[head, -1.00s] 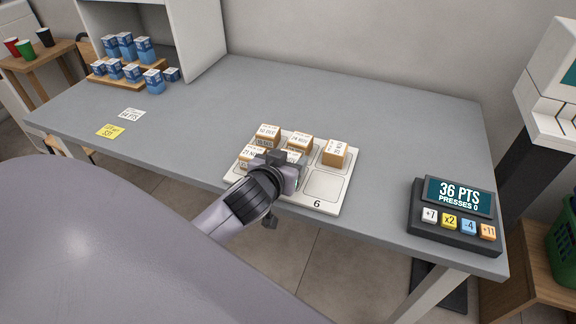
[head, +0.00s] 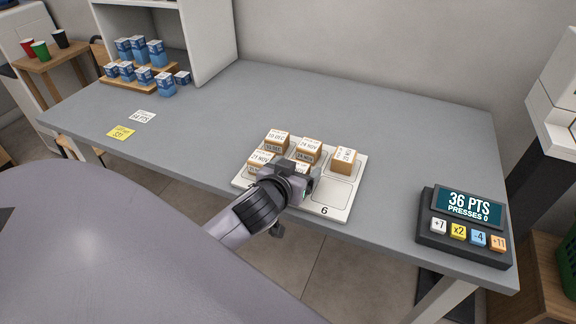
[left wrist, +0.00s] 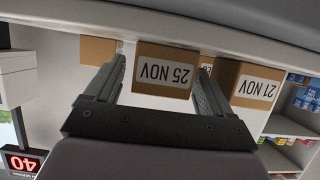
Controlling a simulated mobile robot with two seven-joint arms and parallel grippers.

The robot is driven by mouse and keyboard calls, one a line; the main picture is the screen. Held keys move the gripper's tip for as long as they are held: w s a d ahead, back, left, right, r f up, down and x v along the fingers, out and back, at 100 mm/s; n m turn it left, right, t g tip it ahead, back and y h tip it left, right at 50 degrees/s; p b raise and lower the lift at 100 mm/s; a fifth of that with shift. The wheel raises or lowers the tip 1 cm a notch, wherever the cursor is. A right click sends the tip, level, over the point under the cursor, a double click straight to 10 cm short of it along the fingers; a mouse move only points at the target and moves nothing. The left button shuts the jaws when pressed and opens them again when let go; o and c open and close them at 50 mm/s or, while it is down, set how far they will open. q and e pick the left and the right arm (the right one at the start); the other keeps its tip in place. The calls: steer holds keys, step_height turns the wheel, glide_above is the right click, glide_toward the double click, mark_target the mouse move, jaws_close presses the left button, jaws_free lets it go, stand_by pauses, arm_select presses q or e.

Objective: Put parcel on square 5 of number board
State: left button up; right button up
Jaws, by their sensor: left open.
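The white number board (head: 345,208) lies near the counter's front edge. A brown parcel with a white label (head: 301,167) is in its front row, between another parcel and a bare square marked 6; my gripper partly hides it. The left wrist view shows this parcel (left wrist: 163,72), labelled 25 NOV, between the two fingers, with gaps at its sides. My left gripper (head: 304,184) is open around it, low at the board's front. The square's own number is hidden. My right gripper is not in view.
Close by on the board are the 21 NOV parcel (head: 261,164), the 10 DEC parcel (head: 277,142), the 24 NOV parcel (head: 309,151) and a back-right parcel (head: 344,161). A button console (head: 462,225) reads 36 PTS. Blue boxes (head: 155,53) stand at the back left.

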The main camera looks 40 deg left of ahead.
arm_select(q)
steer(key=v, duration=1.1)
steer(key=s+d+f+m+g+h, duration=0.1)
steer(key=s+d+f+m+h, duration=0.1)
steer(key=f, duration=0.8)
steer(key=s+d+f+m+g+h, duration=0.1)
steer(key=s+d+f+m+h, duration=0.2)
steer(key=f, duration=0.7)
steer(key=s+d, duration=0.2)
steer(key=s, duration=0.1)
steer(key=shift+f+g, duration=0.2)
steer(key=shift+g, duration=0.2)
steer(key=shift+s+r, duration=0.1)
steer(key=shift+s, duration=0.05)
